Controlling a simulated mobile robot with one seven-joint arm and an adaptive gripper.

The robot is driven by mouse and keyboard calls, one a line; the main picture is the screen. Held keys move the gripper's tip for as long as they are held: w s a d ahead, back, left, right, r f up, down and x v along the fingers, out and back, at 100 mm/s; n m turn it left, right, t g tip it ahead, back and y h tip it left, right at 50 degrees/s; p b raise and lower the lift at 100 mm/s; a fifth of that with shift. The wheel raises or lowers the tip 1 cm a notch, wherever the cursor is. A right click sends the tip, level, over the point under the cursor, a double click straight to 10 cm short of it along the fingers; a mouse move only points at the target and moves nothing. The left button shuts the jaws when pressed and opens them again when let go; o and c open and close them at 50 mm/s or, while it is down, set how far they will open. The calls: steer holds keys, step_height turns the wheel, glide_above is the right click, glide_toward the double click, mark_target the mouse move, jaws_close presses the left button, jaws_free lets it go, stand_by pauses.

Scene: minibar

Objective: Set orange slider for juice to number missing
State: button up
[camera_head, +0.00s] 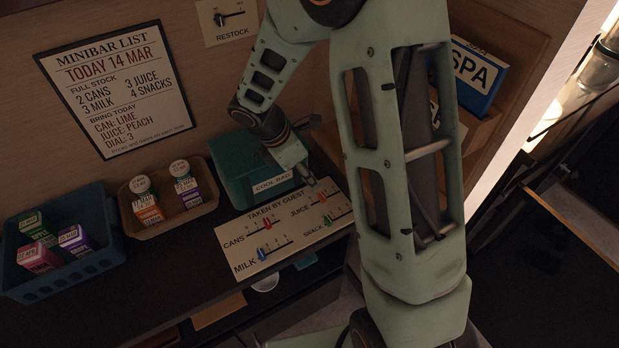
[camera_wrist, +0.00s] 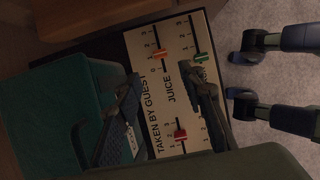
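The "TAKEN BY GUEST" panel (camera_head: 262,262) lies on the counter with sliders for cans, juice, milk and snack. The orange juice slider (camera_head: 321,197) is at the panel's upper right. In the wrist view the orange slider (camera_wrist: 160,54) sits between the ends of its track; its exact number is hard to read. My gripper (camera_head: 309,181) is just above the panel's upper edge, close to the orange slider. In the wrist view my gripper (camera_wrist: 163,82) shows two dark fingers spread apart with nothing between them, not touching the orange knob as far as visible.
The red cans slider (camera_head: 267,224), blue milk slider (camera_head: 262,254) and green snack slider (camera_head: 327,219) share the panel. A teal cool bag (camera_head: 232,165) stands behind it. The minibar list (camera_head: 115,88) reads "3 JUICE".

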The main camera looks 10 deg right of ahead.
mark_target(322, 197)
steer(key=shift+c, duration=0.4)
steer(key=shift+a+f, duration=0.1)
steer(key=shift+c, duration=1.3)
steer(key=a+b, duration=0.1)
steer(key=s+a+f+b, duration=0.1)
steer(key=a+b, duration=0.1)
steer(key=a+f+b, duration=0.1)
steer(key=a, duration=0.1)
steer(key=shift+s, duration=0.3)
jaws_close()
steer(key=b+x, duration=0.1)
steer(key=x, duration=0.7)
steer(key=shift+s+f, duration=0.15)
steer(key=shift+f, duration=0.1)
steer(key=d, duration=0.2)
steer(key=w+d, duration=0.1)
steer(key=shift+d+f, duration=0.1)
steer(key=shift+f, duration=0.2)
steer(key=shift+w+d, duration=0.25)
steer(key=shift+d, duration=0.25)
